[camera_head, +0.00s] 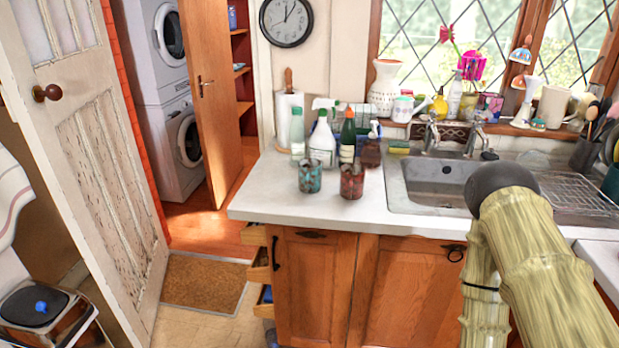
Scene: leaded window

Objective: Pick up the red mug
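A dark red patterned mug (352,182) stands upright on the white countertop (270,198), close to its front edge and left of the sink. A teal mug with darker patches (310,177) stands just to its left, with a small gap between them. My arm, with a bamboo-like surface and a dark rounded joint, rises at the lower right in front of the sink, well to the right of the red mug. My gripper is not in view.
Several bottles (322,144) and a brown soap dispenser (371,150) stand behind the mugs. The metal sink (425,184) lies to the right. Counter left of the mugs is clear. Drawers (260,262) stick out below the counter's left end. A white door (85,150) stands open at left.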

